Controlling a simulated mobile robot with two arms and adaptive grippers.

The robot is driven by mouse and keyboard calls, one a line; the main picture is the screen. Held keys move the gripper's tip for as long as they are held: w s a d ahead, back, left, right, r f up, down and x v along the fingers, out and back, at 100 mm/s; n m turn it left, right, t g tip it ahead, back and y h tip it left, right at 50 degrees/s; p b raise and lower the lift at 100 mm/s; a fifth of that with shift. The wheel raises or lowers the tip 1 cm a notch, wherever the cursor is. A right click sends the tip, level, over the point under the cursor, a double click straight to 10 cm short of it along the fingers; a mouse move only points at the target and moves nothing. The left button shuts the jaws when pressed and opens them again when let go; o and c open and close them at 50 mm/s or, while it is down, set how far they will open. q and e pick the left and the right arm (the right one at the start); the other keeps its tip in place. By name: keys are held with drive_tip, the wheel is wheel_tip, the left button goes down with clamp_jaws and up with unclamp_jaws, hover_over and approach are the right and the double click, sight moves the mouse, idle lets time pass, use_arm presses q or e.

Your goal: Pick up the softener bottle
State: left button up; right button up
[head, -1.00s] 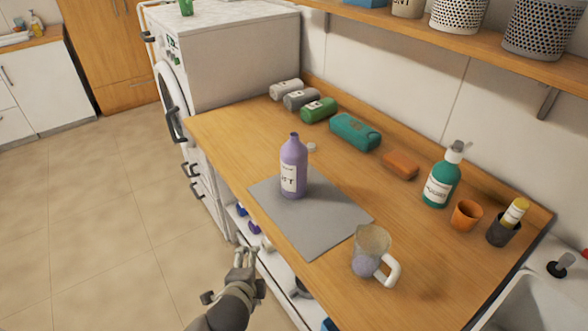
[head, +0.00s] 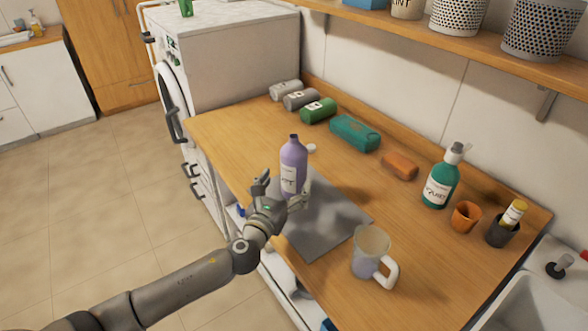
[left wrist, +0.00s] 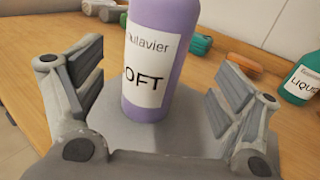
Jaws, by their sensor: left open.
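The purple softener bottle (head: 293,160) stands upright on a grey mat (head: 335,232) on the wooden counter. Its white label (left wrist: 146,66) with "OFT" readable faces the left wrist view. My left gripper (head: 283,190) is open at the bottle's near side. In the left wrist view the bottle (left wrist: 175,40) stands between the two spread fingers, with gaps on both sides. In the head view the gripper hides the lower part of the bottle. My right gripper is not in view.
A glass mug (head: 370,252) stands at the mat's near right corner. A small white cap (head: 311,148) lies behind the bottle. A teal pump bottle (head: 441,180), an orange cup (head: 466,216) and rolled towels (head: 318,110) line the back.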

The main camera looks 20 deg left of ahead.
sight(294, 165)
use_arm(q)
drive_tip(key=shift+w+d, duration=0.1)
drive_tip(key=shift+w, duration=0.65)
drive_tip(key=shift+w+r, duration=0.15)
drive_tip(key=shift+w, duration=0.45)
drive_tip(key=w+p, duration=0.1)
drive_tip(key=w, duration=0.3)
drive_tip(key=shift+c, duration=0.5)
drive_tip(key=c, duration=1.2)
drive_tip(key=shift+c, duration=1)
drive_tip(key=shift+r, duration=0.2)
